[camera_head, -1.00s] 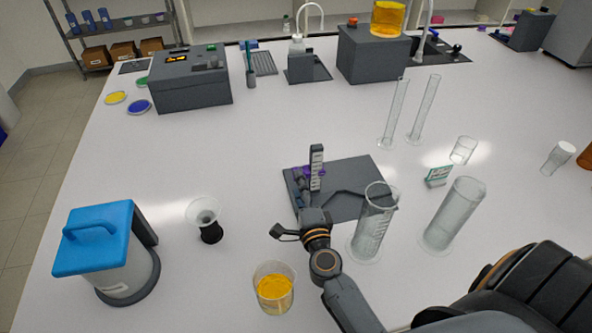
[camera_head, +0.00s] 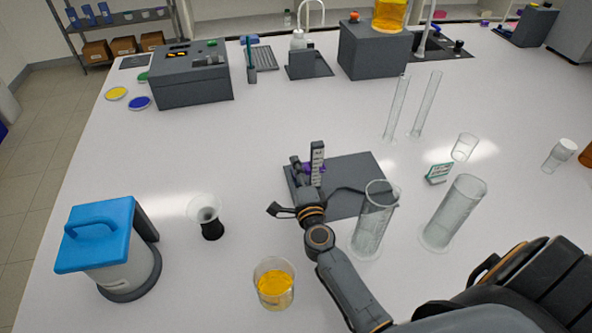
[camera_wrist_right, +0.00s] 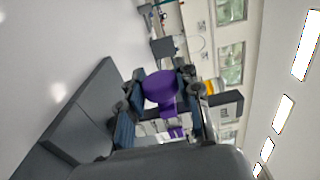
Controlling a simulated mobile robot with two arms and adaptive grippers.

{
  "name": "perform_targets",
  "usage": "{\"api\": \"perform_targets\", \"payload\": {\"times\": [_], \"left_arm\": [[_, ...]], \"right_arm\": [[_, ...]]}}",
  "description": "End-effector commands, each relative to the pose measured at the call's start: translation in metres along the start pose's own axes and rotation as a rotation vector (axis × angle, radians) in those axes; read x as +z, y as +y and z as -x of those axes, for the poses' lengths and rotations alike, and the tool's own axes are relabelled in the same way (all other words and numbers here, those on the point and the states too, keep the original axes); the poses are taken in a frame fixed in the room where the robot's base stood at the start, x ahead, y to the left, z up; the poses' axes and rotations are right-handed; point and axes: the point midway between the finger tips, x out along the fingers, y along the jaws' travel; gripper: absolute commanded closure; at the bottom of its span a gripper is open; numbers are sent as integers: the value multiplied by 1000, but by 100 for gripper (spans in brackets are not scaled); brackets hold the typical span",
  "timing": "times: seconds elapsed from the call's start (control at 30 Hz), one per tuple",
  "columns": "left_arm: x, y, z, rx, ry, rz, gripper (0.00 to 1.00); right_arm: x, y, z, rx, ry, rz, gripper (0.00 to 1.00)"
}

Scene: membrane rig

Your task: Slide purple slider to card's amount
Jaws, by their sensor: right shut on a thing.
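My right gripper (camera_head: 308,172) is shut on the slider from the near side. In the right wrist view the purple slider (camera_wrist_right: 160,88) fills the space between the two fingers of the right gripper (camera_wrist_right: 160,98). A small green and white card (camera_head: 438,172) stands to the right of the plate; its writing is too small to read. The scale's marks cannot be read either. My left gripper is not in view.
A tall glass cylinder (camera_head: 371,225) stands close to my right forearm, by the plate's near right corner. Another cylinder (camera_head: 455,215) is to its right. A beaker of yellow liquid (camera_head: 274,285) and a black-based funnel (camera_head: 210,222) stand left.

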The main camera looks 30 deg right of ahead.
Motion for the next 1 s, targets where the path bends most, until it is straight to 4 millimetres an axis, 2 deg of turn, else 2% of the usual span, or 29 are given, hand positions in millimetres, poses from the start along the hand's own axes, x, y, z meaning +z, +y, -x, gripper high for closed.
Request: {"api": "perform_targets", "payload": {"times": [0.17,0.5,0.83,0.87,0.97,1.0], "left_arm": [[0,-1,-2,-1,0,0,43],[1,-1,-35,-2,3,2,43],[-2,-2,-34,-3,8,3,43],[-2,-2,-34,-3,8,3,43],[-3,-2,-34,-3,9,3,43],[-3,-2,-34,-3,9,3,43]], "right_arm": [[0,2,0,0,-1,0,100],[1,42,1,3,-1,0,100],[1,41,1,2,-2,0,100],[1,41,1,2,-2,0,64],[1,40,1,2,-2,0,44],[1,40,1,1,-1,0,44]]}}
